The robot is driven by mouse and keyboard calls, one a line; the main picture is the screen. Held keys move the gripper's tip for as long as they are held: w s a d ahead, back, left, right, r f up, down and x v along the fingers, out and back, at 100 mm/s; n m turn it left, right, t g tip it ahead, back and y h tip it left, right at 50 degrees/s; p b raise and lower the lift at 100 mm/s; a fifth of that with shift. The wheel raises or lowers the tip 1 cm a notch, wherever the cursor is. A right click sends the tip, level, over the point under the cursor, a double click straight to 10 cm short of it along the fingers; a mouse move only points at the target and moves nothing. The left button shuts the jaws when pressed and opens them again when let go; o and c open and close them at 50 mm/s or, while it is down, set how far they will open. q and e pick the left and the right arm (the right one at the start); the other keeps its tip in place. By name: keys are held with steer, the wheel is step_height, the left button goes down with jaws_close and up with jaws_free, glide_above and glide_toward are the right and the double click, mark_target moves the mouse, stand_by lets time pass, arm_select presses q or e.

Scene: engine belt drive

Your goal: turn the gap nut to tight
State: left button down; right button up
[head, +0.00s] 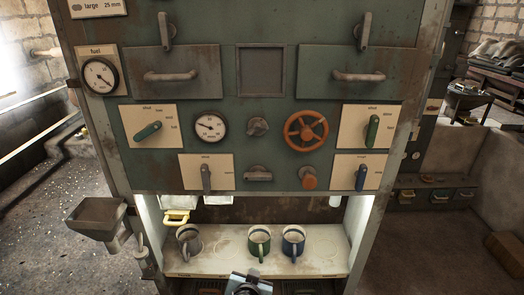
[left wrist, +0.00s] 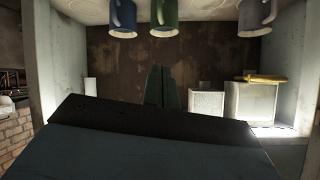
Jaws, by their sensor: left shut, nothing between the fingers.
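No part in view carries a readable gap nut label, so I cannot tell which one it is. A grey lobed knob (head: 258,126) sits mid-panel on the green machine, between a round gauge and an orange handwheel. My left gripper shows in the left wrist view (left wrist: 163,88), its two dark fingers closed together and empty. That view is upside down, with the mugs along its top. In the head view, part of my left arm shows at the bottom centre, in front of the mug shelf, well below the panel. My right gripper is in neither view.
Grey (head: 190,240), green (head: 259,243) and blue (head: 293,242) mugs stand on the lit shelf (head: 225,266). A yellow handle (head: 177,219) hangs at the alcove's upper left. A metal hopper (head: 96,215) juts out at left.

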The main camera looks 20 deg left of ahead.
arm_select(q)
steer(key=w+d+r+n+t+y, duration=0.1)
steer(key=w+r+n+t, duration=0.15)
steer(key=r, duration=0.75)
steer(key=w+d+r+n+t+y, duration=0.1)
steer(key=w+r+t, duration=0.25)
steer(key=r, duration=0.75)
step_height(320, 180, up, 23)
steer(key=n+t+y+p, duration=0.2)
steer(key=n+y+p, duration=0.2)
steer(key=n, duration=0.2)
glide_above(257, 129)
steer(key=s, duration=0.3)
steer(key=shift+d+r, duration=0.1)
steer(key=shift+d, duration=0.3)
steer(key=f, duration=0.1)
steer(key=d+f, duration=0.1)
steer(key=shift+w+f, duration=0.2)
steer(key=shift+f, duration=0.2)
steer(key=shift+d+f, duration=0.2)
steer(key=shift+f, duration=0.5)
